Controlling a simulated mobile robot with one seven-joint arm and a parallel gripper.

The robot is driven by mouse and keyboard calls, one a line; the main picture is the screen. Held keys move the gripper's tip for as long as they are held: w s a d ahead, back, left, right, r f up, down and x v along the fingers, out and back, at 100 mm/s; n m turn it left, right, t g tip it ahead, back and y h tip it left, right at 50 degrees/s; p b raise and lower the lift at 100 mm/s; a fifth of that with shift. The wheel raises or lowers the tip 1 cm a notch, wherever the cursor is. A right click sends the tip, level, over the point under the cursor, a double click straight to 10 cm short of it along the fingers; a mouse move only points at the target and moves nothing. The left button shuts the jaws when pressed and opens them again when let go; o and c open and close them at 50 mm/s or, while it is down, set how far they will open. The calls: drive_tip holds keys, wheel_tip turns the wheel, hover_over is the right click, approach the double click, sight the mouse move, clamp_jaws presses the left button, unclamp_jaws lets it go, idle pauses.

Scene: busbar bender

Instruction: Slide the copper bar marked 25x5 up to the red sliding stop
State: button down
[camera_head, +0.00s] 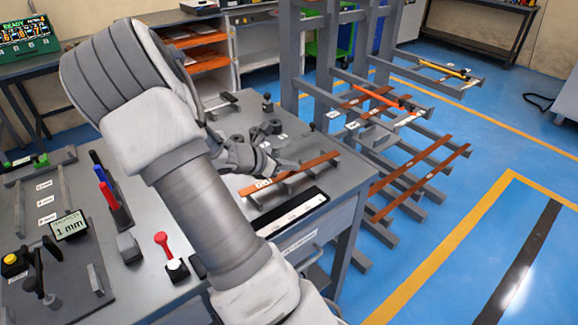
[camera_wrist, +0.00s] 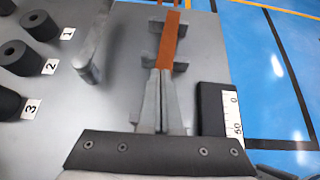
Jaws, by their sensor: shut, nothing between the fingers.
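A copper bar (camera_head: 300,170) with a white label at its near left end lies across grey supports on the bench; the label's print is too small to read surely. In the wrist view the bar (camera_wrist: 171,42) runs away from my fingertips. My gripper (camera_head: 278,170) is shut and empty, pointing down beside the labelled end. In the wrist view its fingertips (camera_wrist: 160,72) are in line with the bar's near end; I cannot tell whether they touch. I cannot make out a red sliding stop; my arm hides part of the bench.
A black block with a white scale (camera_head: 290,215) lies along the bench's front edge, right of my fingers in the wrist view (camera_wrist: 218,110). Dark round dies (camera_wrist: 42,25) stand left. A red-knobbed lever (camera_head: 162,243) stands left of my arm. A rack with more bars (camera_head: 410,165) stands right.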

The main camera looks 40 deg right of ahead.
sight(285, 176)
drive_tip(key=shift+a+f, duration=0.1)
drive_tip(key=shift+f, duration=0.2)
drive_tip(key=a+p, duration=0.1)
drive_tip(key=a, duration=0.3)
drive_tip(key=shift+w, duration=0.1)
drive_tip(key=shift+f, duration=0.15)
drive_tip(key=shift+r+p, duration=0.7)
drive_tip(key=shift+r, duration=0.15)
drive_tip(key=shift+a, duration=0.1)
drive_tip(key=a, duration=0.8)
drive_tip(key=w+a+p, duration=0.1)
drive_tip(key=a, duration=0.2)
drive_tip(key=shift+a, duration=0.4)
